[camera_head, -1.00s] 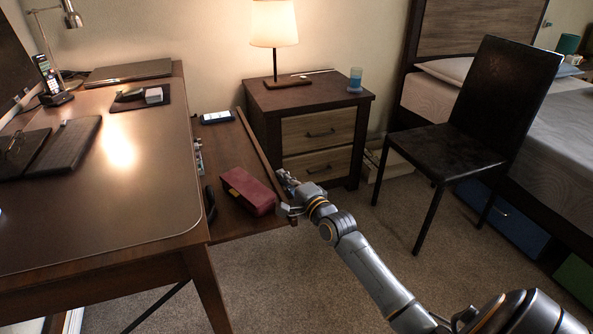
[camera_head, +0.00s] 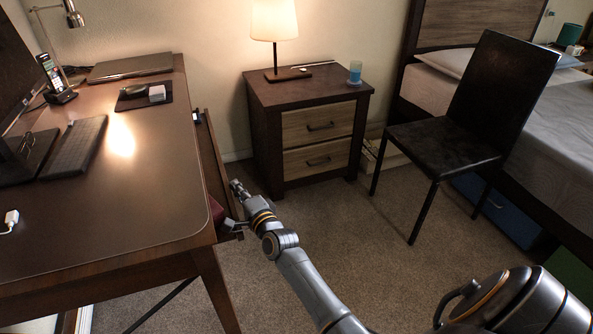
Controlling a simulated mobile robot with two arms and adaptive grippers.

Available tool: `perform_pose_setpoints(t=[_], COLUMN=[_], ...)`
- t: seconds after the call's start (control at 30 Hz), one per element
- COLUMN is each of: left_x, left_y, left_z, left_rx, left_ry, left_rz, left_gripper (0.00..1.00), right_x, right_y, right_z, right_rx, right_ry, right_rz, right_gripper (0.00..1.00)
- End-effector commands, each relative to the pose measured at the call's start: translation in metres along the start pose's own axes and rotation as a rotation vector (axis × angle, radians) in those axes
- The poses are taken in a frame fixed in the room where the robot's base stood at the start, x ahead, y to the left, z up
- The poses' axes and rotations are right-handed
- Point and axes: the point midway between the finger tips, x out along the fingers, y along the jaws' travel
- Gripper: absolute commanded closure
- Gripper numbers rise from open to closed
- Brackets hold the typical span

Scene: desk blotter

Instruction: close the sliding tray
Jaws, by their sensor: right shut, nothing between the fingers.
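The sliding tray (camera_head: 213,170) is under the right side of the desk (camera_head: 150,195), with only a narrow strip of it and its front edge showing past the desktop. A small bit of the dark red case (camera_head: 216,211) shows on the tray; the rest is hidden under the desktop. My right gripper (camera_head: 236,187) is shut and empty at the outer side of the tray's front edge, close to it; I cannot tell whether they touch. My left gripper is not in view.
A nightstand (camera_head: 320,160) with a lamp (camera_head: 274,25) and a cup (camera_head: 355,73) stands behind my right gripper. A black chair (camera_head: 445,150) stands to the right by the bed. Carpet (camera_head: 340,230) is free between desk and chair.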

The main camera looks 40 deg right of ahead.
Motion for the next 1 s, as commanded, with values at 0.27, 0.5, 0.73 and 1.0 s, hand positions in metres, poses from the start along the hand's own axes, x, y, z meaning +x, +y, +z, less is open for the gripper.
perform_pose_setpoints(t=[0.27, 0.5, 0.73, 1.0], left_x=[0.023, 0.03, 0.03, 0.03], left_y=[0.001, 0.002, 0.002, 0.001], left_z=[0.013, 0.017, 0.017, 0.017], left_rx=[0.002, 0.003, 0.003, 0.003], left_ry=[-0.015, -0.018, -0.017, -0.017], left_rz=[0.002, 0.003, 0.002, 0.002], left_gripper=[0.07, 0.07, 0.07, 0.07], right_x=[0.007, 0.009, 0.009, 0.01], right_y=[-0.001, 0.0, 0.001, 0.001], right_z=[0.031, 0.039, 0.039, 0.037], right_rx=[0.002, -0.001, -0.001, -0.001], right_ry=[-0.002, -0.001, -0.001, -0.001], right_rz=[0.001, 0.001, 0.001, 0.001], right_gripper=[1.0, 1.0, 1.0, 1.0])
